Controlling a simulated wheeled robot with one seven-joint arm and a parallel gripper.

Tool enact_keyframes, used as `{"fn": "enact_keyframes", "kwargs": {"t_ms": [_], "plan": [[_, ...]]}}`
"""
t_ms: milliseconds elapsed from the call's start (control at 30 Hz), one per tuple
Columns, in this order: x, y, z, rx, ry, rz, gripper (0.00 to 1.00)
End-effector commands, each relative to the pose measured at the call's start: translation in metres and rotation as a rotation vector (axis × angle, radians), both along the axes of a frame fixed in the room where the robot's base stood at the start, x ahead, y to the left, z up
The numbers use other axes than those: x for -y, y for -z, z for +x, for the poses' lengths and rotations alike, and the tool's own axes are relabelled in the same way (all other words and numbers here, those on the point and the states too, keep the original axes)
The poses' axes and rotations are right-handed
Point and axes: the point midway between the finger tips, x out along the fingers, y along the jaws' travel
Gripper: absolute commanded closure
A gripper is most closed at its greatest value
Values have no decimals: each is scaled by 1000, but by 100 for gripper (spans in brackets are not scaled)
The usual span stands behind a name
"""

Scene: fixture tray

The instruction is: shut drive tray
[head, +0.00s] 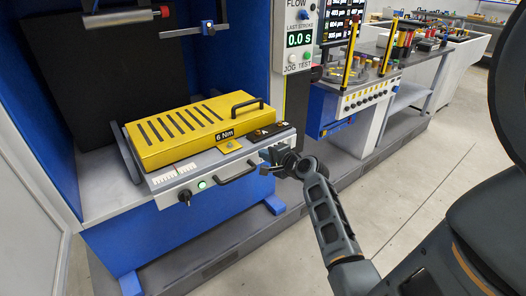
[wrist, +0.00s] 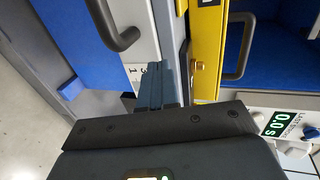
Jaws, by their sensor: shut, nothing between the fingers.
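The drive tray (head: 205,172) is a pale grey drawer-like unit with a yellow slotted cover (head: 190,135) and a black front handle (head: 238,170). Its front stands out past the blue bay. My gripper (head: 268,155) is shut and empty at the tray's right front end, right of the front handle. In the wrist view, the closed fingers (wrist: 160,85) point at the tray front, between the front handle (wrist: 122,28) and the yellow cover (wrist: 207,50). Whether the fingertips touch the tray cannot be told.
A blue frame (head: 120,240) surrounds and supports the tray. A panel reading 0.0 s (head: 299,38) stands behind my gripper. A second station (head: 365,90) with yellow posts is to the right. The grey floor (head: 420,190) on the right is clear.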

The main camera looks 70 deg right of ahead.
Motion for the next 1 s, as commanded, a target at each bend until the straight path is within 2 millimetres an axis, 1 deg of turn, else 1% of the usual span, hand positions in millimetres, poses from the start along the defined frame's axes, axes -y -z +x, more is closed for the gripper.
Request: {"fn": "enact_keyframes", "kwargs": {"t_ms": [100, 200, 667, 767, 833, 967, 1000], "plan": [[6, -1, 8, 1, 1, -1, 100], [8, 0, 11, 0, 1, 0, 100], [10, 0, 15, 1, 0, -1, 100], [15, 0, 23, 2, -1, -1, 100], [21, 1, 32, 2, -1, -1, 100], [38, 1, 58, 2, -2, -2, 100], [45, 1, 68, 4, -2, -2, 100]]}}
